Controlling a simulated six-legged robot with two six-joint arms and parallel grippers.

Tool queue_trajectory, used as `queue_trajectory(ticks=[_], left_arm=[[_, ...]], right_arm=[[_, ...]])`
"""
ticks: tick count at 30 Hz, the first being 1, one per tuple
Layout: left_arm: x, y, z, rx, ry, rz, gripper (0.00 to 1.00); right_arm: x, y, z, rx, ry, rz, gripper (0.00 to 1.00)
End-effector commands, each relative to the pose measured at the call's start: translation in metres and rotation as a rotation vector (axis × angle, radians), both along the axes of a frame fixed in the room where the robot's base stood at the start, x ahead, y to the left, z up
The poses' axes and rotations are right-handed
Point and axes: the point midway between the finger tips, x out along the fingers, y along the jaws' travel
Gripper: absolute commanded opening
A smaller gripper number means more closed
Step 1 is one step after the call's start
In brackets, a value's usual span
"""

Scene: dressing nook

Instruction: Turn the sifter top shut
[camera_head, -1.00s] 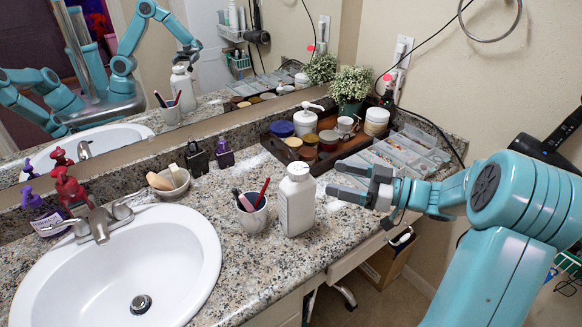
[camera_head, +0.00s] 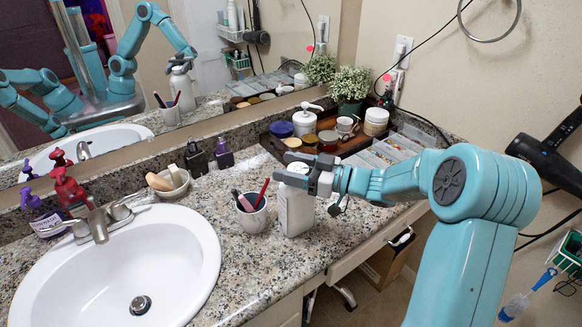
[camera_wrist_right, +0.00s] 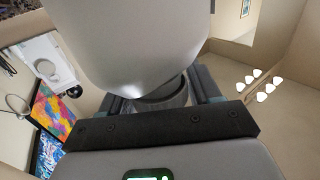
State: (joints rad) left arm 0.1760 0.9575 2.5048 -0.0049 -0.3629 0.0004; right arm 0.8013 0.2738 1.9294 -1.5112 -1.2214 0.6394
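The white powder bottle (camera_head: 296,212) stands upright on the granite counter, right of the small cup. Its sifter top (camera_head: 298,168) is at the neck, mostly covered by my right gripper (camera_head: 291,169). That gripper reaches in level from the right, with one finger on the far side of the top and one on the near side. In the right wrist view, the bottle (camera_wrist_right: 140,40) hangs inverted and its grey top (camera_wrist_right: 165,94) sits between the spread fingers. They look open around it; contact is not clear. My left gripper is not directly in view.
A cup with brushes (camera_head: 252,215) stands close to the left of the bottle. The sink (camera_head: 125,262) is further left. A wooden tray (camera_head: 270,148) with jars and a clear compartment box (camera_head: 385,152) are behind. The counter's front edge is near.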

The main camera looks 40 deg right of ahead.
Motion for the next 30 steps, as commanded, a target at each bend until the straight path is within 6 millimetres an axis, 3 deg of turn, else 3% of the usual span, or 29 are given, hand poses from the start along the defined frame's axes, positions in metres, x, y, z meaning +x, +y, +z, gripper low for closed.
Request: queue_trajectory(ticks=[1,3,14,25,30], left_arm=[[0.0,0.0,0.0,0.0,0.0,0.0,0.43],[0.0,0.0,0.0,0.0,0.0,0.0,0.43],[0.0,0.0,-0.006,0.0,0.0,0.0,0.43],[0.0,0.0,-0.04,0.0,0.0,0.0,0.43],[0.0,0.0,-0.037,0.0,0.0,0.0,0.43]], right_arm=[[0.0,0.0,0.0,0.0,0.0,0.0,0.44],[0.0,0.0,0.0,0.0,0.0,0.0,0.25],[0.0,0.0,-0.001,0.0,-0.001,-0.045,0.25],[0.001,-0.003,-0.004,0.0,-0.004,-0.297,0.25],[0.001,-0.005,0.0,0.0,0.0,-0.324,0.25]])
